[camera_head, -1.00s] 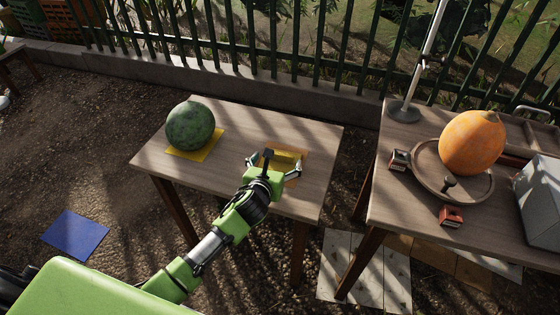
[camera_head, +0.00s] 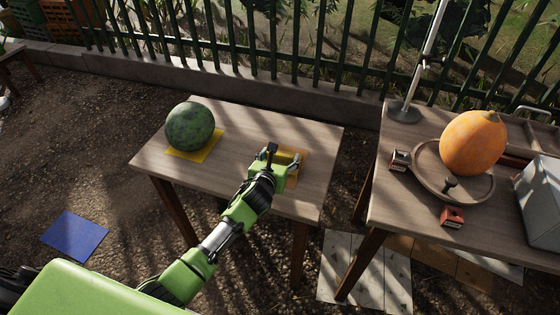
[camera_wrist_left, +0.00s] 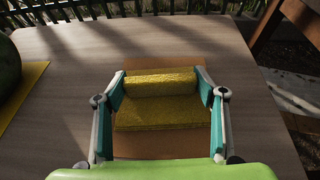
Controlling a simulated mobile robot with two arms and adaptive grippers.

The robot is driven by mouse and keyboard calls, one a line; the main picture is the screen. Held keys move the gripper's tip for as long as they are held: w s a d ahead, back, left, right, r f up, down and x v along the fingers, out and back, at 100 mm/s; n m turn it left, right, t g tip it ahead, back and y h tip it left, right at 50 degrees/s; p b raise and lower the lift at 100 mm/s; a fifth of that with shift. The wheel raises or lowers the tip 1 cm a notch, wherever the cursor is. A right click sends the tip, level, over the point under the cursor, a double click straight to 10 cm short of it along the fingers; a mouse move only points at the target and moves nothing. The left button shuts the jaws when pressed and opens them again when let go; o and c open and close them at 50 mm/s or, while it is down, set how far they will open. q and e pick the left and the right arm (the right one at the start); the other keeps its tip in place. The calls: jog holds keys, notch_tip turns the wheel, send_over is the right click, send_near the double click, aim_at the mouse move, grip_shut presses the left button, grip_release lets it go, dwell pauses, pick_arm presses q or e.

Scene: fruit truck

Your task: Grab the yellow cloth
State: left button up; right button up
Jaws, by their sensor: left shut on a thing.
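The yellow cloth (camera_wrist_left: 160,112) is folded or rolled at its far side and lies over an orange-brown mat (camera_wrist_left: 165,146) on the wooden table. My left gripper (camera_wrist_left: 162,88) has a finger at each side of the cloth's rolled part and is shut on it. In the head view my left gripper (camera_head: 282,160) is low over the right part of the table and hides most or all of the cloth. The orange mat (camera_head: 300,157) shows beside it. My right gripper is not in view.
A watermelon (camera_head: 190,127) sits on a yellow mat (camera_head: 208,152) at the table's left. Another table to the right holds a pumpkin (camera_head: 473,143) on a round tray (camera_head: 428,169) and a grey box (camera_head: 541,200). A fence (camera_head: 300,50) stands behind.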

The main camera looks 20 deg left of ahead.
aim_at(280, 163)
pick_arm(q)
jog(key=shift+r, duration=0.55)
notch_tip(280, 163, up, 3)
jog(key=shift+s+f+p, duration=0.1)
jog(key=shift+s+p, duration=0.05)
jog(key=shift+p, duration=0.25)
jog(key=s+d+r, duration=0.2)
jog(key=s+r, duration=0.2)
jog(key=s, duration=0.2)
jog(key=s+d+r+p, duration=0.1)
jog(key=s+d+r, duration=0.2)
jog(key=s+r, duration=0.2)
jog(key=shift+s+d, duration=0.3)
jog(key=shift+s, duration=0.45)
jog(key=shift+r, duration=0.1)
